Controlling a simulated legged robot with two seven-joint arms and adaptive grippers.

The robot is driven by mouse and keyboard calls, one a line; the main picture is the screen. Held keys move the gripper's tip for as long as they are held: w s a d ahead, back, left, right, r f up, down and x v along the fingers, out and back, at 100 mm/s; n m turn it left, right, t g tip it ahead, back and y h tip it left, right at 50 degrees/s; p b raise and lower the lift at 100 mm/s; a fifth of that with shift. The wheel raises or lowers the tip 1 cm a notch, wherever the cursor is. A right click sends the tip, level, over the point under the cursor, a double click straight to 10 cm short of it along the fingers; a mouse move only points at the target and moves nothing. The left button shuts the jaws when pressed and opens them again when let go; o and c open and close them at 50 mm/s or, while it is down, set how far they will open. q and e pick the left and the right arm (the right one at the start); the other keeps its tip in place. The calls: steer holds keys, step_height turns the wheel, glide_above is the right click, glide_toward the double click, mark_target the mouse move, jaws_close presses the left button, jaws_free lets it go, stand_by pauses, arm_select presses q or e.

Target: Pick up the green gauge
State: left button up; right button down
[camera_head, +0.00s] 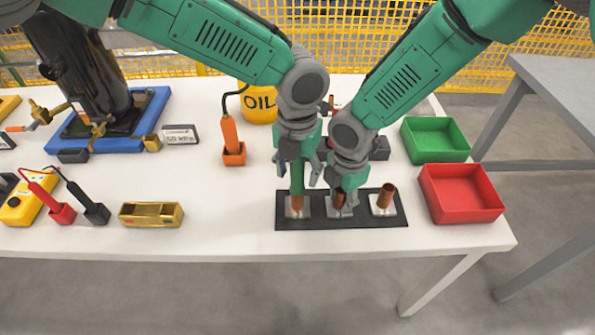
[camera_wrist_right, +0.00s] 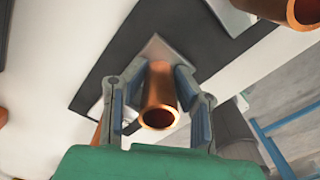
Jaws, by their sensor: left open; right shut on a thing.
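A green cylinder, which looks like the green gauge (camera_head: 297,184), stands upright over the left copper tube (camera_head: 297,204) of a black plate (camera_head: 363,219) in the head view. My left gripper (camera_head: 298,174) is open above the plate, with its fingers on either side of the green cylinder; contact cannot be told. My right gripper (camera_head: 341,202) is shut on the middle copper tube (camera_head: 339,199). In the right wrist view this tube (camera_wrist_right: 160,98) sits between the fingers, its open end facing the camera. The right copper tube (camera_head: 387,196) stands free, slightly tilted.
A red bin (camera_head: 460,194) and a green bin (camera_head: 435,140) stand at the right. An orange-handled tool in a holder (camera_head: 234,153) and a yellow oil can (camera_head: 259,104) stand behind. A brass block (camera_head: 151,215) lies at the left.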

arm_select(q)
jaws_close()
steer(key=shift+r, duration=0.1)
step_height(320, 180, up, 10)
steer(key=shift+f, duration=0.1)
stand_by(0.4)
arm_select(e)
steer(key=c, duration=1.2)
jaws_free()
